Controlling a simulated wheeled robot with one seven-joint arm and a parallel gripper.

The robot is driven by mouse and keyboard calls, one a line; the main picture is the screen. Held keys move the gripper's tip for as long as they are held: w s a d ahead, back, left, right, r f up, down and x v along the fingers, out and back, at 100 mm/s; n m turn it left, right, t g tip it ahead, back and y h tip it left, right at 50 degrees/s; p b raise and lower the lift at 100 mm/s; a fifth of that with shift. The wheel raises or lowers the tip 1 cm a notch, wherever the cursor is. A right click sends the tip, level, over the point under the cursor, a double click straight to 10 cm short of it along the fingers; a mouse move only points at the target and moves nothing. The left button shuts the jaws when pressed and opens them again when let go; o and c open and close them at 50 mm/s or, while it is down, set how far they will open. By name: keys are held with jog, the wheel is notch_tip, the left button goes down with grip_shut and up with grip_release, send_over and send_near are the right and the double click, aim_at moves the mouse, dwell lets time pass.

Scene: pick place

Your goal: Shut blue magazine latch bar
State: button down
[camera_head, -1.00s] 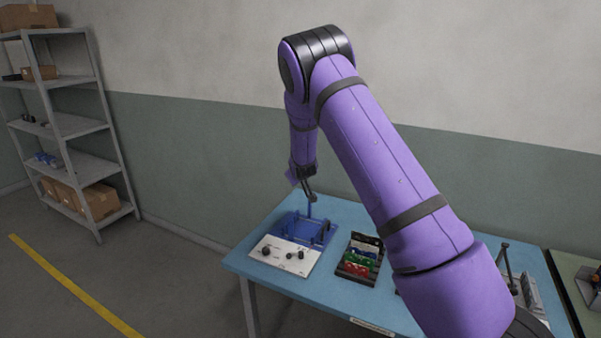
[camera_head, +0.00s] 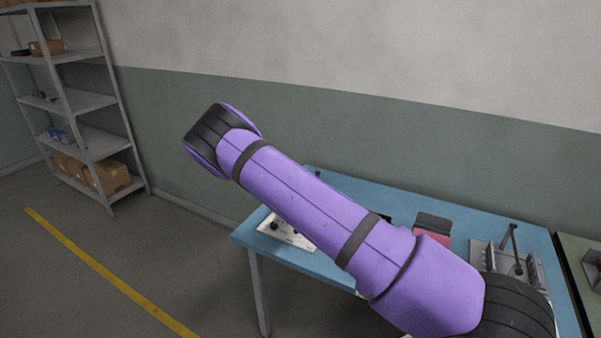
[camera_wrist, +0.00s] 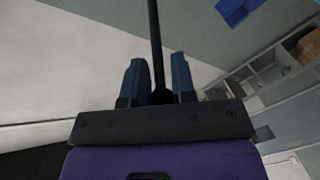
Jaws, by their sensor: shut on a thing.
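My gripper (camera_wrist: 160,72) shows in the wrist view with its two blue fingers shut on a dark bar (camera_wrist: 155,38) with a black knob between them. The bar runs up out of the top of the picture. I take it for the latch bar's handle, but its far end is out of view. A blue piece (camera_wrist: 238,10) at the top right of the wrist view may be part of the blue magazine. In the head view my arm hides my gripper and the blue magazine, so the bar's angle cannot be told there.
The blue table (camera_head: 255,243) carries a white panel (camera_head: 275,235) with dark knobs at its left. A grey fixture with an upright dark lever (camera_head: 513,245) and a red, dark-topped item (camera_head: 432,228) stand to the right. A grey shelf (camera_head: 100,145) stands at the back left.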

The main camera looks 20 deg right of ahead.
jog(key=shift+s+a+f, duration=0.1)
jog(key=shift+a+f, duration=0.05)
jog(key=shift+f, duration=0.55)
jog(key=shift+s+a+f, duration=0.1)
jog(key=shift+f, duration=0.6)
jog(key=c, duration=1.1)
grip_release()
jog(key=v, duration=1)
jog(key=shift+s+a, duration=0.15)
jog(key=shift+s, duration=0.25)
